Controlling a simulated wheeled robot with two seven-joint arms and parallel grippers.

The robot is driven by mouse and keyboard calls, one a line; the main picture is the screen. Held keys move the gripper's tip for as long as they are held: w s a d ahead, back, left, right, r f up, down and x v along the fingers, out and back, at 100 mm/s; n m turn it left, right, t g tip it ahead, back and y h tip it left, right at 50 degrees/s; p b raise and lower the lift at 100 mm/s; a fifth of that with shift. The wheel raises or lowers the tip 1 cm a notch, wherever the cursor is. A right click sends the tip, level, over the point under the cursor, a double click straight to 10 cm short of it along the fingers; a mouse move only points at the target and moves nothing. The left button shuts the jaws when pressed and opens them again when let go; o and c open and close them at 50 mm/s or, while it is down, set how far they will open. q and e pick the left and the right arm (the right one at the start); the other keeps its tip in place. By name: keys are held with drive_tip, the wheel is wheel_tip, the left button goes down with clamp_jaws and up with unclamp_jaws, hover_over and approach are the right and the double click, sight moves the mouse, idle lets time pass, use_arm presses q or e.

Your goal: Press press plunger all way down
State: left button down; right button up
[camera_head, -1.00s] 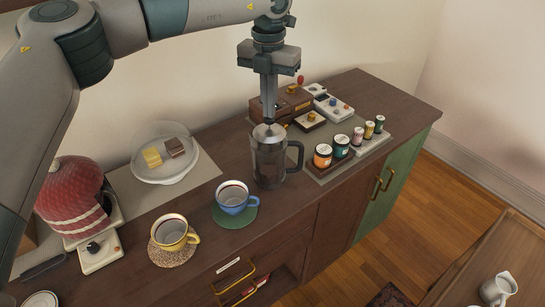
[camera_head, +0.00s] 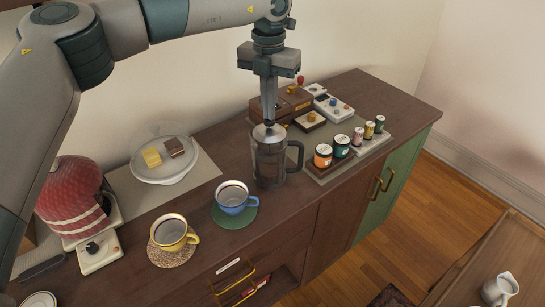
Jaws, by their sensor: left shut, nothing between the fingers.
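The French press (camera_head: 268,166) stands upright on the dark wooden sideboard, with a glass body, a dark handle on its right and a metal lid. My left gripper (camera_head: 269,120) points straight down above the lid. It is shut and empty, and its fingertips are at the plunger's knob. The fingers hide most of the knob, so I cannot tell whether they touch it. The plunger rod is too small to make out. My right gripper is not in view.
A blue cup (camera_head: 233,198) and a yellow cup (camera_head: 172,233) stand left of the press. A domed cake plate (camera_head: 165,158) is behind them. Several jars (camera_head: 323,156) and small boxes (camera_head: 310,121) stand to the right.

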use_arm(q)
drive_tip(key=shift+f, duration=0.1)
idle(0.3)
drive_tip(key=shift+r+p, duration=1.15)
drive_tip(key=shift+r, duration=1.9)
